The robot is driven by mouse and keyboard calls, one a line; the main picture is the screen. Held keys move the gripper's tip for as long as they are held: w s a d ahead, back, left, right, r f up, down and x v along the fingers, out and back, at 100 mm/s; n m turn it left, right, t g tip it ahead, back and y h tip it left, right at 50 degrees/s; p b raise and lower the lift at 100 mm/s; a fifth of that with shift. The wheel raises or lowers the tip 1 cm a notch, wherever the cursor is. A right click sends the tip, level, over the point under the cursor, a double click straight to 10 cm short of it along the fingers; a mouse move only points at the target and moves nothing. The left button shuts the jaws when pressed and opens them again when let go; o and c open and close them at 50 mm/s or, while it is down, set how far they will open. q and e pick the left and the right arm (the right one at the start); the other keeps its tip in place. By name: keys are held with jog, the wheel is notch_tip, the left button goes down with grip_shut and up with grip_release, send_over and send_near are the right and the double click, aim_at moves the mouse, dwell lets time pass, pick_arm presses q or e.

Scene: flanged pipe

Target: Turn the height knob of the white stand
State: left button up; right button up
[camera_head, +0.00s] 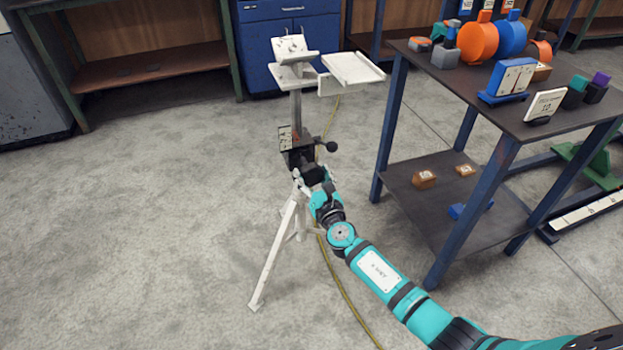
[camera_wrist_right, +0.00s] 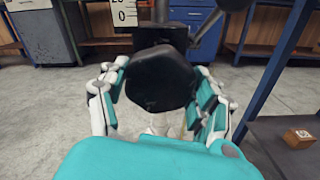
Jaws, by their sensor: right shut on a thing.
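The white stand (camera_head: 296,90) stands upright on the floor in the head view, on splayed white legs (camera_head: 270,258). A black knob sits at its dark middle block (camera_head: 297,152). In the right wrist view the black height knob (camera_wrist_right: 160,80) fills the middle, between the two fingers. My right gripper (camera_wrist_right: 158,100) is shut on this knob, one finger at each side. In the head view my right gripper (camera_head: 318,180) is at the front of the block and partly hides the knob. My left gripper is not in view.
A dark lever with a ball end (camera_head: 331,147) sticks out beside the block. A dark-topped table with blue legs (camera_head: 490,185) stands close on the right, carrying several coloured parts. A yellow cable (camera_head: 343,290) lies on the floor. The floor at left is clear.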

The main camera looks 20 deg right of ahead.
jog(key=shift+f+m, duration=0.2)
jog(key=shift+m, duration=0.3)
jog(key=shift+m+b, duration=0.4)
jog(key=shift+b, duration=0.05)
jog(key=m+b, duration=0.1)
jog(key=m, duration=0.2)
jog(key=shift+m+b, duration=0.3)
jog(key=shift+m, duration=0.1)
jog(key=m+b, duration=0.1)
jog(key=m, duration=0.7)
jog(key=shift+s, duration=0.1)
jog(key=m, duration=0.2)
jog(key=shift+m, duration=1.5)
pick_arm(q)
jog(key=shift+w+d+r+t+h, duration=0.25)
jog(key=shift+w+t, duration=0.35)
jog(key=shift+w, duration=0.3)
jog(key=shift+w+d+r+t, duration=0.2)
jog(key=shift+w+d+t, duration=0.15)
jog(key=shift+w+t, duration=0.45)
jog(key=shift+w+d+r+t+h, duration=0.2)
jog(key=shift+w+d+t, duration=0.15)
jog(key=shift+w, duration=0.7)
pick_arm(e)
jog(key=shift+m, duration=0.4)
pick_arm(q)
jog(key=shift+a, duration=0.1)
